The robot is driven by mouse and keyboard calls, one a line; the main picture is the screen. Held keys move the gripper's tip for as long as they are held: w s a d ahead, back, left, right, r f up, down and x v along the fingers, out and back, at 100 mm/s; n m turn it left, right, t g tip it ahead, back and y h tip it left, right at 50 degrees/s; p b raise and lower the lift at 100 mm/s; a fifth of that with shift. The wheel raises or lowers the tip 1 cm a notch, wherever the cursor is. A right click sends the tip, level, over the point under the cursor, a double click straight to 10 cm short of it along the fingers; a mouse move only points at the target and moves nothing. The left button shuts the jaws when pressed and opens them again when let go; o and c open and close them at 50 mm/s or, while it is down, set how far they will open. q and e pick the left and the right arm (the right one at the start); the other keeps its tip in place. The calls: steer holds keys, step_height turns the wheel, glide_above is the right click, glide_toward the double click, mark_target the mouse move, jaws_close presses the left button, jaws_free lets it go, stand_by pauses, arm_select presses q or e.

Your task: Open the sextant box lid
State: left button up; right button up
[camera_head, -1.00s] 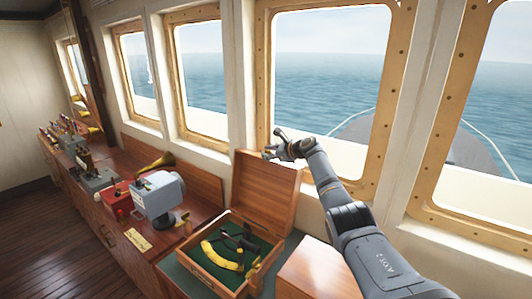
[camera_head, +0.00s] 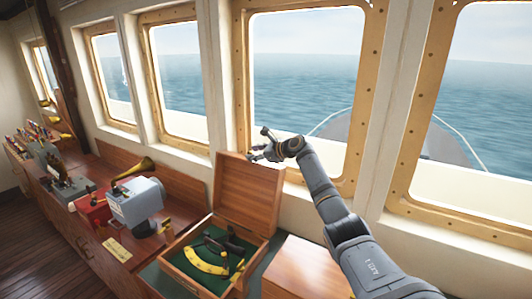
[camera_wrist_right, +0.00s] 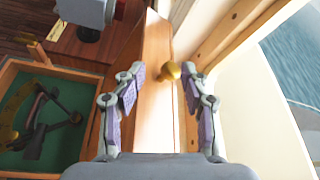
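The sextant box (camera_head: 252,266) is a wooden box with a green lining, and a yellow-and-dark sextant (camera_head: 207,262) lies in it. Its lid (camera_head: 248,200) stands open, roughly upright, at the box's back. My right gripper (camera_head: 263,149) is at the top edge of the lid. In the right wrist view my right gripper (camera_wrist_right: 165,88) has its fingers spread, with the lid (camera_wrist_right: 152,115) and a round brass piece (camera_wrist_right: 172,71) showing between them. I cannot tell whether the fingers touch the lid. The left gripper is not in view.
A grey-blue instrument (camera_head: 136,203), a red box (camera_head: 93,209) and a brass horn (camera_head: 136,168) stand on the counter left of the box. A closed wooden case (camera_head: 300,278) is close on the right. Window frames rise behind the lid.

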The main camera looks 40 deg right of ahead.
steer(key=v, duration=0.7)
steer(key=shift+s+d, duration=0.2)
steer(key=shift+s, duration=0.05)
steer(key=shift+s+r, duration=0.25)
steer(key=shift+s, duration=0.15)
